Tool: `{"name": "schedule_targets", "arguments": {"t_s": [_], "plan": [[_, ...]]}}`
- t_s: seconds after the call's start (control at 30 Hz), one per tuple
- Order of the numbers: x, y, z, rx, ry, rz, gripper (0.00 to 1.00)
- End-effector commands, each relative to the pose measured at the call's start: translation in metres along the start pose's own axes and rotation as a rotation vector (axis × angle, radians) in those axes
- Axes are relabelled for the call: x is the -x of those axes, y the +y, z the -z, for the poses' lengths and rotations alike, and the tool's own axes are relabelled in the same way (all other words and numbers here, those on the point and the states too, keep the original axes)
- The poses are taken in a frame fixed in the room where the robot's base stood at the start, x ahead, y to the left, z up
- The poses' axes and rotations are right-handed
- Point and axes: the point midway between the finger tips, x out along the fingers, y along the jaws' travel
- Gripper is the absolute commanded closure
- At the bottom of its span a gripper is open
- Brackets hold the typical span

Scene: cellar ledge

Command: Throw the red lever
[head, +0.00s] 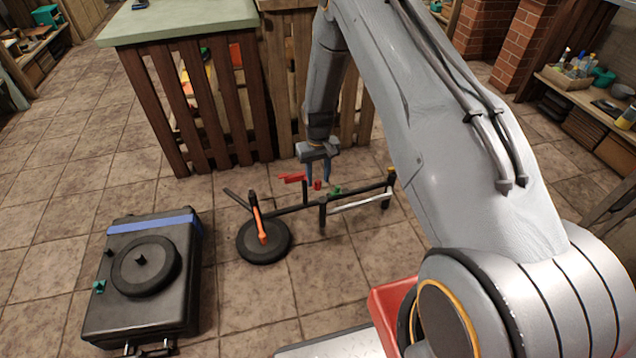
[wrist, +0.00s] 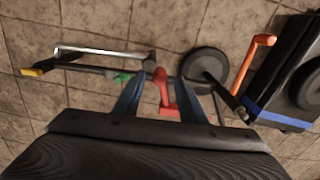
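The red lever (head: 292,178) shows in the head view as a red piece beside a dark post, with a small red part (head: 317,185) at my fingertips. In the wrist view the red lever (wrist: 164,92) shows between my two blue fingers, with its wider end toward the gripper body. My gripper (head: 318,178) hangs down over the dark rod frame (head: 290,210), its fingers apart. My gripper also shows open in the wrist view (wrist: 161,80). I cannot tell whether either finger touches the lever.
An orange lever (head: 259,225) rises by a black disc (head: 264,241). A green part (head: 336,191) and a pale bar (head: 362,202) sit close right of my fingers. A black case (head: 145,275) lies left. A slatted wooden counter (head: 190,105) stands behind.

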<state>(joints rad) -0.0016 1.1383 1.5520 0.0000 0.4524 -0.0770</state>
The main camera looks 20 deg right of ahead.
Motion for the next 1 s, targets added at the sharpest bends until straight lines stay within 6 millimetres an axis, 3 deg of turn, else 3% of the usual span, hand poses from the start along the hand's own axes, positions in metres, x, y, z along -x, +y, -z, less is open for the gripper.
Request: {"name": "schedule_targets", "arguments": {"t_s": [0.2, 0.53, 0.77, 1.0], "plan": [[-0.023, 0.0, 0.0, 0.0, 0.001, 0.0, 0.63], [-0.026, 0.0, 0.001, 0.0, 0.001, 0.0, 0.63], [-0.026, 0.0, 0.0, 0.0, 0.001, 0.0, 1.0], [-0.026, 0.001, 0.0, -0.004, 0.001, 0.0, 1.0]]}}
